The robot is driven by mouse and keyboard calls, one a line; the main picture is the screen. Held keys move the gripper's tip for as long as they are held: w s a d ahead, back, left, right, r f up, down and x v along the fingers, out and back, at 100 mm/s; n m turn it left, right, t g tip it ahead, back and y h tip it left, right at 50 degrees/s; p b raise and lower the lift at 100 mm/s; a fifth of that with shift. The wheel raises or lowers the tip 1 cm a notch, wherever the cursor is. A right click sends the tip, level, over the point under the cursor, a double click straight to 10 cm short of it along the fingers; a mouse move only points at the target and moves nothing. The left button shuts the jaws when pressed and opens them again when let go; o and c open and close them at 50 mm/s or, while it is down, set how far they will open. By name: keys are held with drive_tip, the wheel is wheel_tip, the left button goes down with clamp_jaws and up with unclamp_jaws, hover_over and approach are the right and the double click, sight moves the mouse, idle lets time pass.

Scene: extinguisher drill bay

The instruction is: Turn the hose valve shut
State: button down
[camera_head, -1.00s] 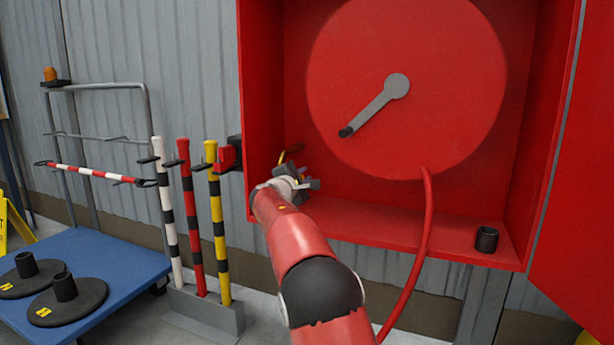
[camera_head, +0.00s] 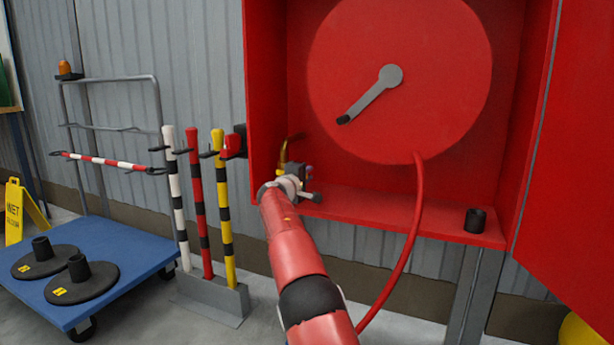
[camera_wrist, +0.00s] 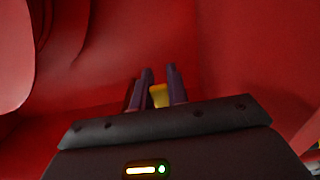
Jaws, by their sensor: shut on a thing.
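The hose valve sits in the lower left of the red hose cabinet (camera_head: 400,203). In the head view its brass pipe (camera_head: 284,150) rises behind my gripper (camera_head: 309,182). In the wrist view my gripper (camera_wrist: 158,90) has its dark fingers close together, with a yellow piece (camera_wrist: 158,96) between them, apparently the valve's handle. My gripper is shut on it. The handle's angle and most of the valve body are hidden by my gripper. The red hose reel (camera_head: 440,90) with its grey crank (camera_head: 375,93) fills the cabinet above and to the right.
A red hose (camera_head: 408,240) hangs from the reel over the cabinet's front edge. A black cup-like piece (camera_head: 475,220) stands at the shelf's right. The open door (camera_head: 570,170) is at right. Striped posts (camera_head: 195,200) and a blue cart (camera_head: 120,258) stand left.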

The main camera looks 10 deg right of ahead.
drive_tip(key=shift+w+a+r, duration=0.1)
drive_tip(key=shift+r, duration=0.05)
drive_tip(key=c, duration=1.8)
unclamp_jaws()
drive_tip(key=o, duration=0.4)
drive_tip(key=shift+w+f, duration=0.2)
drive_tip(key=shift+f, duration=0.05)
drive_tip(key=shift+o, duration=0.2)
drive_tip(key=shift+s+a+b, duration=0.35)
drive_tip(key=shift+s+b, duration=0.15)
drive_tip(key=b+v, duration=0.2)
drive_tip(key=v, duration=0.4)
drive_tip(key=shift+s+b, duration=0.25)
drive_tip(key=shift+b, duration=0.1)
drive_tip(key=shift+a, duration=0.1)
